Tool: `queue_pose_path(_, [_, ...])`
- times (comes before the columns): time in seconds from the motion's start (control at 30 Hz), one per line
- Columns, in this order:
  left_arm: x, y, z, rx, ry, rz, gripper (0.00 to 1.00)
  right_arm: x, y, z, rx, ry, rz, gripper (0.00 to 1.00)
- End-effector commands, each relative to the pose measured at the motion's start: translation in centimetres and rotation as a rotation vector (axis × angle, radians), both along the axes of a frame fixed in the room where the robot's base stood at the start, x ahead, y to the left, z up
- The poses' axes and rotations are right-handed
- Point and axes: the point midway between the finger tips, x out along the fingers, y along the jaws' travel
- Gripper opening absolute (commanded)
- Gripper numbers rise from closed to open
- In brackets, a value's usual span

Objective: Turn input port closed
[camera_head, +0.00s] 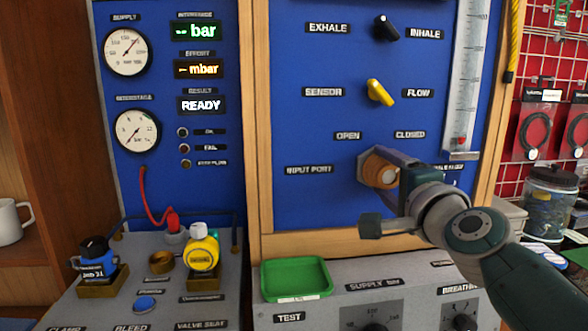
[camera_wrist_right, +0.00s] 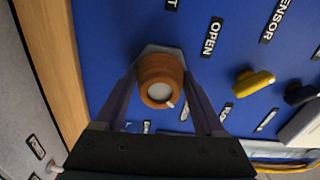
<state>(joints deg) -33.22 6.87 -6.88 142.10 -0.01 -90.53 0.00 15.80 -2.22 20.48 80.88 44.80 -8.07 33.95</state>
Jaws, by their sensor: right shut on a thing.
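The input port knob (camera_head: 380,171) is a round orange-brown knob on a grey base, on the blue panel beside the INPUT PORT label (camera_head: 309,169). The OPEN label (camera_head: 348,135) is above it to the left and the CLOSED label (camera_head: 409,134) above it to the right. My right gripper (camera_wrist_right: 160,84) is shut on the knob, one finger on each side of it. In the right wrist view the knob (camera_wrist_right: 160,76) shows a pale round face with a small light mark near its lower right edge. In the head view my gripper hides the knob's right side. My left gripper is not in view.
A yellow sensor/flow knob (camera_head: 380,93) and a black exhale/inhale knob (camera_head: 386,27) are above. A flow tube (camera_head: 468,75) stands at the right. A green tray (camera_head: 296,279) lies on the bench below. Yellow (camera_head: 203,250) and blue (camera_head: 96,258) regulators stand at the left.

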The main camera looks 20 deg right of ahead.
Motion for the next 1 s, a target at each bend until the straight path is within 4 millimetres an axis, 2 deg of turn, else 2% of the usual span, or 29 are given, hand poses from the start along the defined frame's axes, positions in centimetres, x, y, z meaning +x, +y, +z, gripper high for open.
queue_pose_path(0.3, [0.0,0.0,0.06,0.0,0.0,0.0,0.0,0.01,-0.02,0.01,0.079,-0.019,-0.001,0.16])
queue_pose_path(0.73, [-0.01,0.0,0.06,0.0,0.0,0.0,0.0,0.0,-0.02,0.0,0.088,-0.021,0.0,0.16])
queue_pose_path(0.77, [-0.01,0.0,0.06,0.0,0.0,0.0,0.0,0.0,-0.02,0.0,0.088,-0.021,0.0,0.74])
queue_pose_path(1.0, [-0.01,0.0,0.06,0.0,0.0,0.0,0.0,0.0,-0.01,-0.01,0.085,-0.02,0.0,1.0])
